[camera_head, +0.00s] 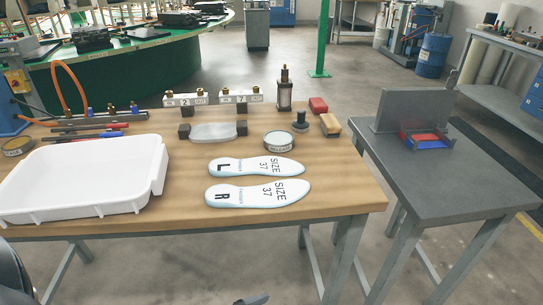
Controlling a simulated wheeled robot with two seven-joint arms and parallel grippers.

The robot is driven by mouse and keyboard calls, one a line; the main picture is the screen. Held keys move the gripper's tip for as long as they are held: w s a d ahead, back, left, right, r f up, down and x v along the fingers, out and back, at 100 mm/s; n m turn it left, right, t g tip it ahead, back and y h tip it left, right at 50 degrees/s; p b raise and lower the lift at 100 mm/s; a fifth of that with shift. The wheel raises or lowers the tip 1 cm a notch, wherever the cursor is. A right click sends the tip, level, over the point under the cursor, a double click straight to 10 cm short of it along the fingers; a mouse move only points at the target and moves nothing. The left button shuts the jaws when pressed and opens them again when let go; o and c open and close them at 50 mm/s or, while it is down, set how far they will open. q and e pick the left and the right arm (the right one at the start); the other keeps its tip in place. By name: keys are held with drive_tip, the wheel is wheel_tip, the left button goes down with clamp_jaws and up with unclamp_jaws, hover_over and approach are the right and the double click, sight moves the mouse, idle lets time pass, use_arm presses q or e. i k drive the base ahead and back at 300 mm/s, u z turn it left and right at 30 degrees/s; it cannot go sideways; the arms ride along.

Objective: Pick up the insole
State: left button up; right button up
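Two white insoles lie flat on the wooden table, one behind the other, toes to the right. The rear one, marked L and SIZE 37 (254,169), is apart from the front one, marked R and SIZE 37 (257,193). Nothing covers or holds either insole. Neither of my grippers shows clearly. A dark rounded part at the lower left edge looks like part of my arm. A small grey piece at the bottom edge, below the table front, is too cut off to identify.
A white tray (88,212) stands left of the insoles. Behind them are a round tin (278,141), a clear pad (213,132) between dark blocks, and a wooden-backed brush (330,125). The table (345,187) is bare right of the insoles. A grey side table (435,185) stands right.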

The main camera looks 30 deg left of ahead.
sight(272, 165)
drive_tip(key=z, duration=1.15)
drive_tip(key=i, duration=0.95)
drive_tip(key=u, duration=4.05)
